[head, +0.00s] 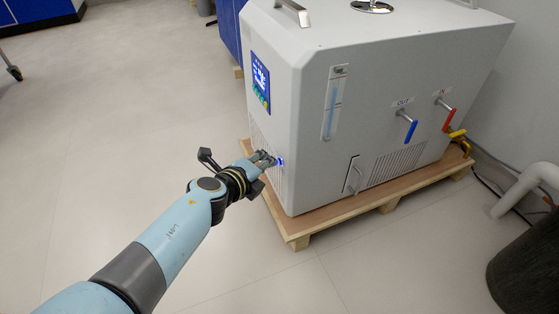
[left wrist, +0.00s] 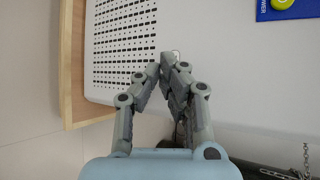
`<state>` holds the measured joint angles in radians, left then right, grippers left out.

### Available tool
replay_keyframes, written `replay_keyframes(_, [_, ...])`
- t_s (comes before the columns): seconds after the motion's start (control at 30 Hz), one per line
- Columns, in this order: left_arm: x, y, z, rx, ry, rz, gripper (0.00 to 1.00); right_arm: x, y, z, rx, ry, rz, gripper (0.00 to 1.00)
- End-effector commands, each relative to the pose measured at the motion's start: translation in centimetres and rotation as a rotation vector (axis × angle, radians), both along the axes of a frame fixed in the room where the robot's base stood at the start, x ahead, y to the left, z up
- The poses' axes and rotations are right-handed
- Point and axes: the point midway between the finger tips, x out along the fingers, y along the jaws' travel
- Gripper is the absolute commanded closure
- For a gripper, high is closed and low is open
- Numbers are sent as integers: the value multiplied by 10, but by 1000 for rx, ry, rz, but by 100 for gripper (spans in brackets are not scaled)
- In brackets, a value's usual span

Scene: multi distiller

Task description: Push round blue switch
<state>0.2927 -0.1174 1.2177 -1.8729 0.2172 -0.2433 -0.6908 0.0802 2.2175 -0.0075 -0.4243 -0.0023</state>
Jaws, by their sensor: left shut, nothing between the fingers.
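The round blue switch (head: 281,161) glows on the lower front face of the large grey machine (head: 300,120), near its corner and beside the vent slots. My left gripper (head: 270,158) is shut and empty, with its fingertips right at the switch; I cannot tell whether they touch it. In the left wrist view, the closed fingertips (left wrist: 168,62) point at the machine's pale panel, beside the vent slots (left wrist: 125,45). The switch is mostly hidden there behind the fingertips, where a small bright edge shows. My right gripper is in neither view.
The machine stands on a wooden pallet (head: 330,222) whose edge juts out below the switch. A display panel (head: 260,80) is above the gripper. Blue (head: 410,131) and red (head: 449,120) valve handles stick out on the right side.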

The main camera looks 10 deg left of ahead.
Motion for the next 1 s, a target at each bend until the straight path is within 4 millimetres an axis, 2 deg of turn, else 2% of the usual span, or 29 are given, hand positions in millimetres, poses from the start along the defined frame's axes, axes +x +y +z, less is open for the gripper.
replay_keyframes(0.43, [2, -3, 0, 0, 0, -1, 100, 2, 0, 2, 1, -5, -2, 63])
replay_keyframes(1.0, [-6, 8, 0, 0, 0, 0, 100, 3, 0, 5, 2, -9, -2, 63])
